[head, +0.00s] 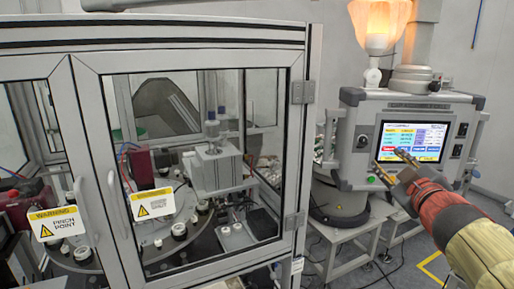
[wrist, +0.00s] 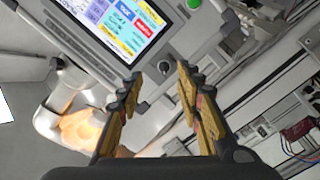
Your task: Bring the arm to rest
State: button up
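My gripper (head: 394,168) is at the right of the head view, in front of the control panel's screen (head: 411,141). In the wrist view its two fingers (wrist: 160,82) are spread apart with nothing between them. The lit screen also shows in the wrist view (wrist: 124,22), beyond the fingers, with a green button (wrist: 194,4) to its right. Whether the fingertips touch the panel cannot be told; they look apart from it in the wrist view. My arm comes in from the lower right of the head view.
A glass-doored machine enclosure (head: 190,76) fills the left and middle, with a yellow warning label (head: 56,223) on one door. The control panel housing (head: 352,140) stands at the right, beside a lit lamp (head: 379,24). Floor (head: 385,272) shows at the lower right.

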jog(key=s+d+f+m+g+h, duration=0.25)
jog(key=s+f+m+g, duration=0.2)
jog(key=f, duration=0.35)
jog(key=s+d+f+m+g+h, duration=0.1)
jog(key=s+d+f+m+g, duration=0.2)
jog(key=s+f, duration=0.4)
jog(key=s+a+f+g+y+b, duration=0.1)
jog(key=s+a+f+y+b, duration=0.1)
jog(key=s+a+f, duration=0.3)
jog(key=s+a+f+g+y+b, duration=0.1)
jog(key=s+a+f+y+b, duration=0.1)
jog(key=s+a+f, duration=0.2)
jog(key=s+a+f+g+y+b, duration=0.2)
jog(key=s+a+f, duration=0.3)
jog(key=a+f, duration=0.5)
jog(key=a+y, duration=0.1)
jog(key=a, duration=0.5)
jog(key=shift+s+b, duration=0.3)
jog(key=shift+b, duration=0.05)
jog(key=shift+d+n, duration=0.1)
jog(key=shift+n, duration=0.15)
jog(key=shift+c, duration=0.6)
